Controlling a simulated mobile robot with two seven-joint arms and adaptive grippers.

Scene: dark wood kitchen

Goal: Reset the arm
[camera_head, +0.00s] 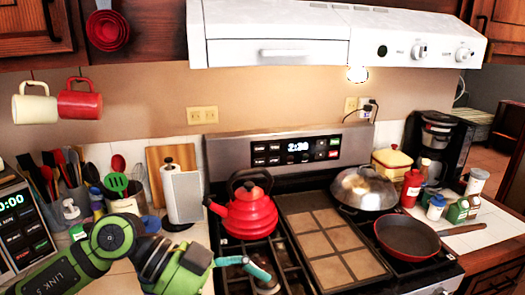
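My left arm (110,240), green and dark grey, comes in from the lower left over the counter. Its gripper (250,269) is low in the picture, above the front left part of the stove. A teal finger points right over the dark burner grate, to the front of the red kettle (250,214). I see no object clearly held, and the finger gap is not clear at this angle. My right arm and gripper are not in view.
The stove holds a tiled griddle (333,243), a lidded pan (363,189) and a red frying pan (408,237). Utensil holders and a paper towel roll (184,194) stand at the left. Bottles and a coffee maker (437,146) stand at the right. A white hood (330,35) hangs above.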

